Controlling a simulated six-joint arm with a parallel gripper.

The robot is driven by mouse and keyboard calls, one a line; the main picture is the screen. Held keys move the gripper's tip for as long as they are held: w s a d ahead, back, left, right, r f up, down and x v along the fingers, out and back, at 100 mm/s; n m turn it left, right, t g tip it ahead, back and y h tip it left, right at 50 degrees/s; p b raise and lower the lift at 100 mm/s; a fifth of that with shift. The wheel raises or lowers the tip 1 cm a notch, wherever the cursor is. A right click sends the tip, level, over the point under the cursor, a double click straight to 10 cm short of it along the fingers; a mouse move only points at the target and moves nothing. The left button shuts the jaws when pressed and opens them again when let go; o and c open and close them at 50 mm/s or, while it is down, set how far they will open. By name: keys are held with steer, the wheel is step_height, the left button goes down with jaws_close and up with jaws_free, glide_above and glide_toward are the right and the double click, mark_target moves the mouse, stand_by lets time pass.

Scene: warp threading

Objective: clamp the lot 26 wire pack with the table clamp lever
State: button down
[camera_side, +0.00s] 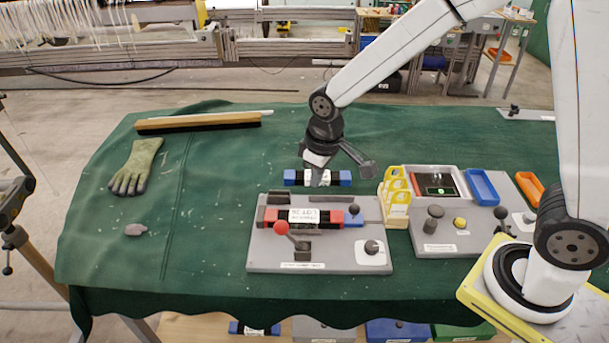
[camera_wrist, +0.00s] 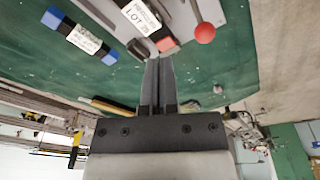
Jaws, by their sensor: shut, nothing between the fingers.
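The lot 26 wire pack (camera_side: 270,215), red and black with a white label, lies on the grey clamp board in the side view. It also shows in the wrist view (camera_wrist: 166,45), where the label reads LOT. The table clamp lever has a red ball knob (camera_side: 281,228) just in front of the pack's left part; the knob also shows in the wrist view (camera_wrist: 205,33). My gripper (camera_side: 319,183) is shut and empty, behind the board in the side view. In the wrist view its fingers (camera_wrist: 158,62) point toward the board, apart from pack and knob.
A blue-and-black pack (camera_side: 343,178) lies behind the board, close to my gripper. Yellow holders (camera_side: 397,193) and a second grey board (camera_side: 440,246) stand to the right. A brush (camera_side: 200,121) and glove (camera_side: 137,168) lie left. The cloth between is free.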

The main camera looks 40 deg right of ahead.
mark_target(292, 239)
steer(key=w+a+f+n+g, duration=0.1)
steer(key=w+a+f+n, duration=0.1)
steer(key=w+a, duration=0.6)
steer(key=a+n, duration=0.1)
steer(key=a, duration=0.2)
steer(key=shift+a+n+h, duration=0.3)
steer(key=shift+a, duration=0.1)
steer(key=shift+w+f, duration=0.1)
steer(key=shift+f, duration=0.15)
steer(key=f, duration=0.9)
steer(key=shift+w+d+f, duration=0.15)
steer(key=shift+d+f, duration=0.15)
steer(key=shift+f, duration=0.05)
steer(key=shift+s+d+r, duration=0.35)
steer(key=shift+s+d, duration=0.15)
steer(key=shift+s, duration=0.25)
steer(key=shift+s+d+r, duration=0.3)
steer(key=shift+s+d, duration=0.2)
steer(key=shift+s, duration=0.25)
